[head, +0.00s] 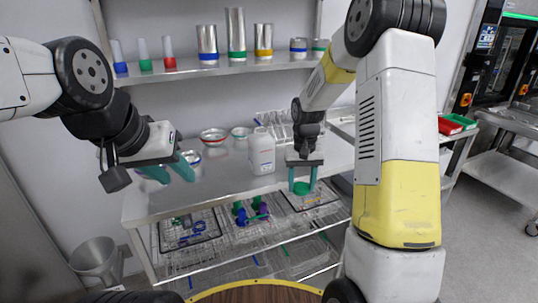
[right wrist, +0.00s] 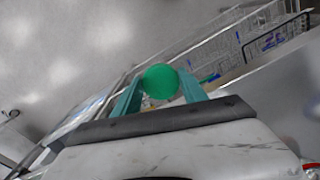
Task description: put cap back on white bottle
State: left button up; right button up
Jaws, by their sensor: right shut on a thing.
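The white bottle (head: 262,152) stands upright on the metal table near its back, just left of my right gripper. A green cap (head: 302,188) is between the teal fingers of my right gripper (head: 302,183), which is shut on it near the table's front right part. The cap also shows as a round green disc in the right wrist view (right wrist: 160,81), between both fingers. My left gripper (head: 171,170) is open and empty, its fingers spread over the left part of the table. The bottle's neck is too small to make out well.
The metal table (head: 225,190) has free room in its middle. Dishes (head: 213,136) stand at its back left and a wire rack (head: 276,124) behind the bottle. A shelf (head: 215,68) above carries several cylinders. Baskets (head: 190,232) sit below the table.

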aim_at(261, 143)
jog(key=l+u, duration=0.25)
jog(key=l, duration=0.6)
jog(key=l+u, duration=0.2)
jog(key=l, duration=0.7)
jog(key=k+l+u, duration=0.1)
jog(key=l+u, duration=0.15)
jog(key=l, duration=0.6)
